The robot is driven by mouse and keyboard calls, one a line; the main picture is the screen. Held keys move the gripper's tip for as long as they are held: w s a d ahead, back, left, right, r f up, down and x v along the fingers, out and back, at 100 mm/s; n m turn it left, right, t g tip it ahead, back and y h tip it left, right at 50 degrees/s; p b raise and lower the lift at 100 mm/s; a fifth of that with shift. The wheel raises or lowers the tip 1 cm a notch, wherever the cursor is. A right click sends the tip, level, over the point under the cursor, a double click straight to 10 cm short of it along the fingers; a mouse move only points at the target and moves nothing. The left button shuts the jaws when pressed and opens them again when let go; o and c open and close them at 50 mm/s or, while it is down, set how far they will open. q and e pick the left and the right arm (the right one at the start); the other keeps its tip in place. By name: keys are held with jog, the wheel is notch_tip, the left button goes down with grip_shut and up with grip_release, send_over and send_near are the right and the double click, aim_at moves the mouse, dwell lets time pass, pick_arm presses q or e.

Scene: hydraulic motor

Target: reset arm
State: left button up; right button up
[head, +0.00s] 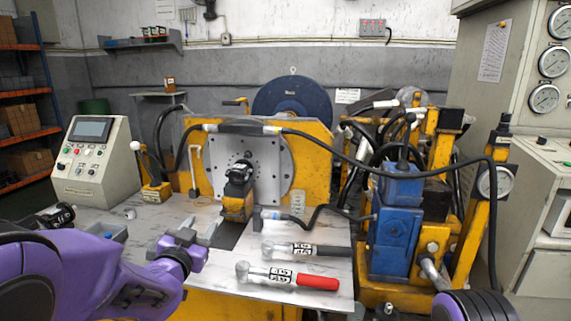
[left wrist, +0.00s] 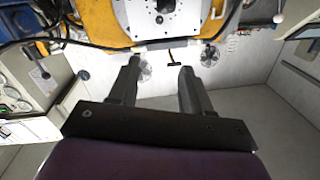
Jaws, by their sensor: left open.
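My left arm comes in from the left in the head view, purple. Its gripper (head: 200,230) is over the left part of the light table (head: 210,285), with its fingers apart and nothing between them. In the left wrist view the two grey fingers of my left gripper (left wrist: 154,75) are spread and empty. At the bottom right of the head view a purple and black part of my right arm shows. My right gripper is not in the picture.
A red-handled wrench (head: 315,282) and a black-handled wrench (head: 315,251) lie on the table. A yellow and black motor part (head: 238,192) stands before a grey round plate (head: 262,160). A control box (head: 95,160) is at left; a blue block (head: 395,225) at right.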

pick_arm(q)
jog(key=s+a+f+n+g+y+p, duration=0.2)
jog(key=s+a+f+n+g, duration=0.15)
jog(key=s+f, duration=0.55)
jog(key=s+a+f+n+g+y+p, duration=0.25)
jog(key=s+a+f+n, duration=0.2)
jog(key=f, duration=0.85)
jog(key=s+f+n+g+p, duration=0.1)
jog(key=s+f+g, duration=0.2)
jog(key=s, duration=0.6)
jog(key=s+a+f+n+g+p, duration=0.1)
jog(key=s+f+g, duration=0.1)
jog(key=s+f, duration=0.3)
jog(key=s+a+f+n+g+p, duration=0.1)
jog(key=s+f+g, duration=0.2)
jog(key=s, duration=1)
jog(key=shift+s+a+f+g+y+p, duration=0.2)
jog(key=shift+s+f+g+y+p, duration=0.15)
jog(key=shift+f, duration=0.15)
